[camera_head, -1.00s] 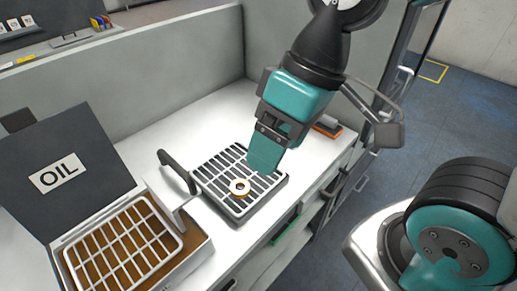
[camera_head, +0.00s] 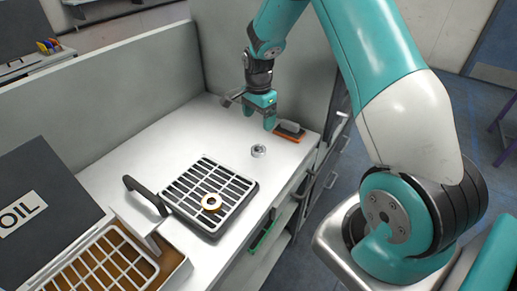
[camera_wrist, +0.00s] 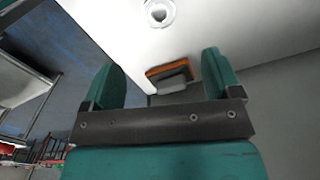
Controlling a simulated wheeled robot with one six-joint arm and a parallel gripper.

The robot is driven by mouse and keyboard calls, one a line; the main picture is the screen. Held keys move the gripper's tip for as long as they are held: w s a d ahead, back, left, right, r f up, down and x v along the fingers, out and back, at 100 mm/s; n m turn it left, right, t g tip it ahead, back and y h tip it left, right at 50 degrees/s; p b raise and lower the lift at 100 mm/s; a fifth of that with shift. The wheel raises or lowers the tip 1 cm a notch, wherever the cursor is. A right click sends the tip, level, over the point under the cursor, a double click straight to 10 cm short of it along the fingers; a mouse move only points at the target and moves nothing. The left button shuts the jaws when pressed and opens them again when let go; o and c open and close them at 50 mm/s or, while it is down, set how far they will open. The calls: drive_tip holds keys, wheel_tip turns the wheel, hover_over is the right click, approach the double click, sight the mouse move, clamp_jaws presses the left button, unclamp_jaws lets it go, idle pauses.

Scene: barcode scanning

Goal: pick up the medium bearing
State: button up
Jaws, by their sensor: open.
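A silver bearing (camera_head: 258,151) lies flat on the white worktop, right of the grate; in the wrist view the bearing (camera_wrist: 160,13) is at the top edge, partly cut off. I cannot tell by size which one is the medium bearing. My gripper (camera_head: 259,115) points down above the worktop, behind the silver bearing and apart from it. Its teal fingers are open and empty; they also show in the wrist view (camera_wrist: 160,66).
An orange and grey block (camera_head: 289,132) lies on the worktop close to my gripper. A box labelled OIL (camera_head: 22,208) with a metal basket (camera_head: 105,262) stands at the left front. Partition walls close off the back. The worktop between tray and back wall is clear.

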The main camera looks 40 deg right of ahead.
drive_tip(key=p, duration=0.2)
hover_over(258, 149)
wheel_tip(258, 149, down, 7)
drive_tip(key=shift+d, duration=0.1)
drive_tip(key=shift+a+f+p, duration=0.2)
drive_tip(key=shift+f+p, duration=1.2)
drive_tip(key=shift+f, duration=1.3)
drive_tip(key=c, duration=1)
drive_tip(key=shift+c, duration=0.4)
drive_tip(key=shift+r, duration=0.1)
